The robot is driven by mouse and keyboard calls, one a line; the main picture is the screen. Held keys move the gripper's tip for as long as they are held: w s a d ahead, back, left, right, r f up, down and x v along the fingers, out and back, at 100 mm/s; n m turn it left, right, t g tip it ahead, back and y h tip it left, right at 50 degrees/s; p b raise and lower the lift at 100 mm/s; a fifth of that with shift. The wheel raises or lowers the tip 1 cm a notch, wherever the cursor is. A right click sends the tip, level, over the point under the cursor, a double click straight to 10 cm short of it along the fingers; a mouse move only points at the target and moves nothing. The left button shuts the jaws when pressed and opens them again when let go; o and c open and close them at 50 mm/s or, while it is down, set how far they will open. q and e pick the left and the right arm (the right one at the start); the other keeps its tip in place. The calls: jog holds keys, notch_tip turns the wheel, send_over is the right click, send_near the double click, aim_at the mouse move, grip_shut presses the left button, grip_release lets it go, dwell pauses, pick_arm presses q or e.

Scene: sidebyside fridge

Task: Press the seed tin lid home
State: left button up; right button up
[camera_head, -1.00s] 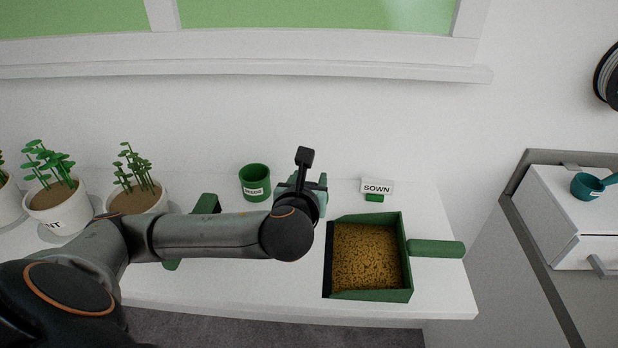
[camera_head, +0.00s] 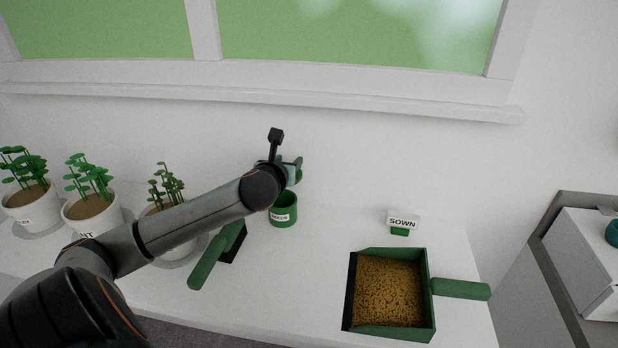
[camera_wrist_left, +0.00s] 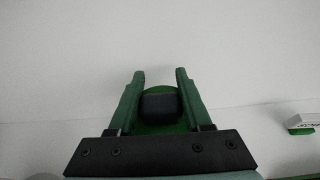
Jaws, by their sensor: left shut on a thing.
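The green seed tin (camera_head: 284,212) with a white label stands upright on the white worktop in the head view. My left gripper (camera_head: 293,171) is above the tin's top and looks a little behind it; the arm comes in from the left. In the left wrist view its two green fingers (camera_wrist_left: 160,78) are shut on a dark knob (camera_wrist_left: 160,107). A round green lid (camera_wrist_left: 158,128) shows behind the knob. In the head view the lid is hidden by the wrist, and I cannot tell the exact gap to the tin's rim. My right gripper is out of view.
A green scoop-like tray (camera_head: 430,317) of brown grains lies at the right, with a SOWN sign (camera_head: 403,222) behind it. A green-handled tool (camera_head: 209,260) lies left of the tin. Potted plants (camera_head: 92,215) stand at the left. The worktop between tin and tray is clear.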

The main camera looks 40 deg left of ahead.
pick_arm(q)
jog(key=shift+a+r, duration=0.25)
jog(key=shift+a, duration=0.5)
notch_tip(320, 180, down, 6)
jog(key=b, duration=0.3)
jog(key=shift+f, duration=1.15)
dwell(1.7)
jog(key=o, duration=1.2)
jog(key=shift+s+d, duration=0.1)
